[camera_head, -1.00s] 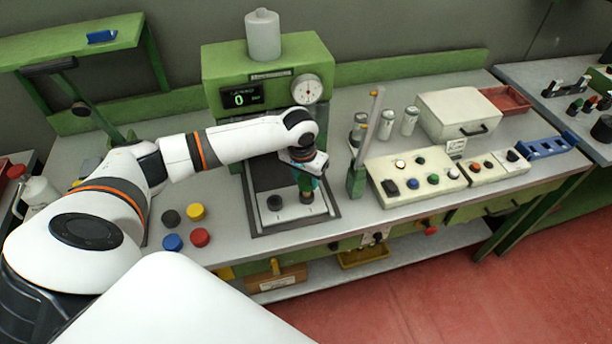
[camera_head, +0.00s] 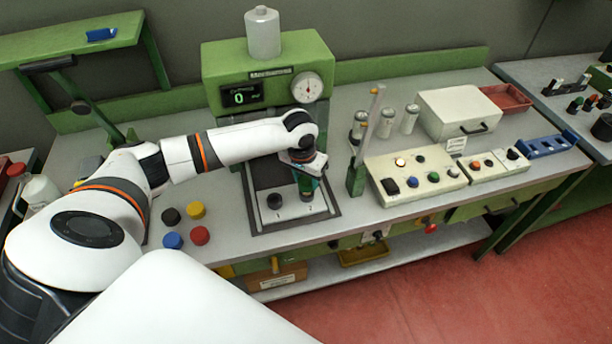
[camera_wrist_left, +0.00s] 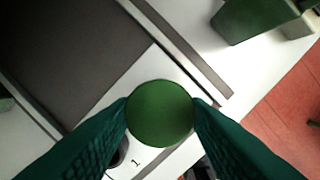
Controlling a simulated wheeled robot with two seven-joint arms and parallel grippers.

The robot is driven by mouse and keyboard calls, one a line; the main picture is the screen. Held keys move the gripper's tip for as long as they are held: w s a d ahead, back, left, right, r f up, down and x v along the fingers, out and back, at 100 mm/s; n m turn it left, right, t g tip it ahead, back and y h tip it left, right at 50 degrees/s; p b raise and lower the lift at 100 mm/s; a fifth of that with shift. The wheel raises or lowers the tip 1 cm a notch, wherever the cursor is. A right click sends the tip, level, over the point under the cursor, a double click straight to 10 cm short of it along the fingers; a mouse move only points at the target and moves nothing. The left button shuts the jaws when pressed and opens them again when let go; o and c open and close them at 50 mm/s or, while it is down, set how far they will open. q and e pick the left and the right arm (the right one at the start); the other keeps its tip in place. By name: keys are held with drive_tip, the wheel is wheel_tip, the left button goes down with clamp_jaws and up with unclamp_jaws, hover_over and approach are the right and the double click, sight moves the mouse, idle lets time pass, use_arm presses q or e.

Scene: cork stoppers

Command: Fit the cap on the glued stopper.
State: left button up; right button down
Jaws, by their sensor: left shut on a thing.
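My left gripper (camera_head: 305,187) is over the number 2 spot of the white plate (camera_head: 290,212) under the green press. In the left wrist view, its two teal fingers (camera_wrist_left: 160,118) are shut on a round green cap (camera_wrist_left: 160,113), seen from above. The cap hides whatever is directly beneath it. In the head view, a small brownish piece, likely the cork stopper (camera_head: 306,197), shows just below the fingertips; I cannot tell whether the cap touches it. A black piece (camera_head: 274,201) stands at the number 1 spot. My right gripper is out of view.
Black (camera_head: 171,216), yellow (camera_head: 196,210), blue (camera_head: 173,240) and red (camera_head: 199,235) caps stand left of the plate. A green post (camera_head: 356,178) rises close on the right, beside a button box (camera_head: 415,180). The press body (camera_head: 268,75) stands behind.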

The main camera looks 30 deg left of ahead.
sight(303, 186)
use_arm(q)
drive_tip(key=shift+f, duration=0.75)
idle(0.8)
drive_tip(key=o, duration=1)
drive_tip(key=shift+o, duration=0.2)
wheel_tip(303, 186, up, 12)
drive_tip(key=s+b, duration=0.1)
drive_tip(key=shift+s+b, duration=0.3)
drive_tip(key=shift+s, duration=0.1)
drive_tip(key=shift+d+f, duration=0.1)
